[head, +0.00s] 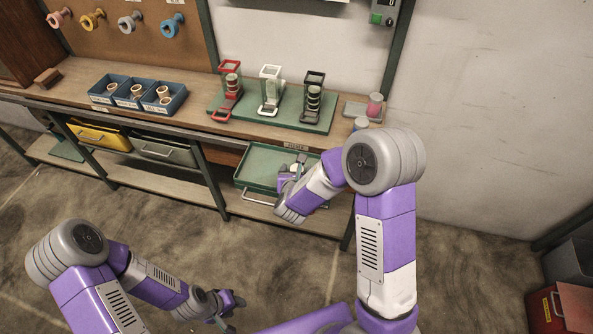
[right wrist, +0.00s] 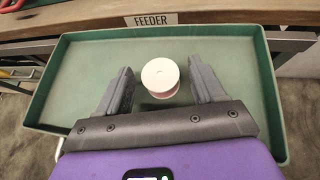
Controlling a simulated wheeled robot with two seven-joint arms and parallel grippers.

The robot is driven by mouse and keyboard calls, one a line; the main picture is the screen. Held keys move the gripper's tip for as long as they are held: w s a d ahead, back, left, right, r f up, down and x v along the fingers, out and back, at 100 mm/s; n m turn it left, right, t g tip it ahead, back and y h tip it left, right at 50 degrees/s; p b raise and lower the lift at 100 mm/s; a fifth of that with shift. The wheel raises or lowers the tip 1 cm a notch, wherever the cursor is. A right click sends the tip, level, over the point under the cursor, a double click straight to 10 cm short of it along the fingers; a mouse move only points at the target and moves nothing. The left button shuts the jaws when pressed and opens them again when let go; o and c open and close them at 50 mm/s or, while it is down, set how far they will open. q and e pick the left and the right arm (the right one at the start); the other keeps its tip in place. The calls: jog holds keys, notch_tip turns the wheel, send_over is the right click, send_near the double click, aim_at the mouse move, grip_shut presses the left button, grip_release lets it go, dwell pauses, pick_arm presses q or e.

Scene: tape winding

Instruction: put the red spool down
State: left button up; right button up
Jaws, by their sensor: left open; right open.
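A spool (right wrist: 160,76) with a white top stands upright in the green FEEDER tray (right wrist: 90,75); the little of its side that shows looks pinkish red. My right gripper (right wrist: 161,68) is open, with one finger on each side of the spool and a visible gap on both sides. In the head view my right gripper (head: 293,172) is over the green tray (head: 262,158), and the spool is mostly hidden there. My left gripper (head: 232,303) is open and empty, low over the floor, away from the bench.
On the bench (head: 190,127) stand red, white and black frames on a green board (head: 318,124). Blue bins (head: 137,103) are to their left. The tray around the gripped area is bare.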

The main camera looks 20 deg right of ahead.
jog(key=shift+r, duration=0.2)
jog(key=v, duration=1.2)
